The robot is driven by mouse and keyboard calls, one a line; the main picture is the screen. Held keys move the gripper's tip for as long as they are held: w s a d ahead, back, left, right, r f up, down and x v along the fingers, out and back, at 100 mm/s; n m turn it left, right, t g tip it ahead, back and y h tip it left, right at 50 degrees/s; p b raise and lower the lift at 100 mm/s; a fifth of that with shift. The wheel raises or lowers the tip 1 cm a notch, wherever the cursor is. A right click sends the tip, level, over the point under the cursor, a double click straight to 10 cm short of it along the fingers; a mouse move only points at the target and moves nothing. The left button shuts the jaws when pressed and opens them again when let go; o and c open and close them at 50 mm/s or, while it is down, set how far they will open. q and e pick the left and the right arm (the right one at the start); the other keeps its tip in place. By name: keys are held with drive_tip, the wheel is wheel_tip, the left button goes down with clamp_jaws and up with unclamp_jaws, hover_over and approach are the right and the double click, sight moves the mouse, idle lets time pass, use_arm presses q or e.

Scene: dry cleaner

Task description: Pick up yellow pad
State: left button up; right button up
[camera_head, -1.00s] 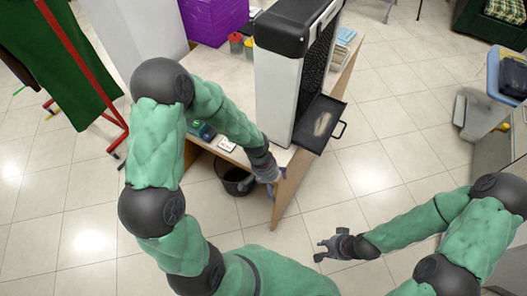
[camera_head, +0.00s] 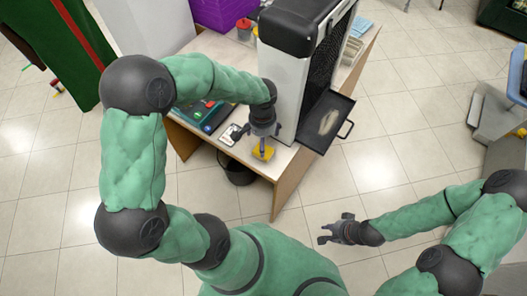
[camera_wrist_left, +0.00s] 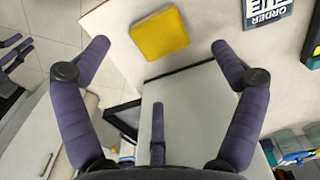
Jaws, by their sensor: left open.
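The yellow pad (camera_head: 266,153) lies flat on the light desktop near its front edge, below the tall machine. In the left wrist view the pad (camera_wrist_left: 159,33) is a yellow square just beyond and between the spread fingers. My left gripper (camera_head: 263,142) is over the desk right by the pad, covering part of it in the head view. In the wrist view this left gripper (camera_wrist_left: 160,50) is open with nothing in it. My right gripper (camera_head: 326,230) is out over the floor, to the right of the desk, with its fingers apart and empty.
The tall white-and-black machine (camera_head: 282,75) stands beside the pad, with a dark pulled-out tray (camera_head: 327,120) on its right. A black bin (camera_head: 238,173) is under the desk (camera_head: 215,62). Floor is clear at front right.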

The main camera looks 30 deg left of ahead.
sight(269, 152)
use_arm(q)
wheel_tip(269, 152, down, 8)
drive_tip(key=b, duration=0.2)
drive_tip(key=shift+r+b, duration=0.2)
drive_tip(key=shift+b, duration=0.1)
drive_tip(key=shift+r, duration=0.1)
drive_tip(key=shift+c, duration=0.3)
drive_tip(key=c, duration=1)
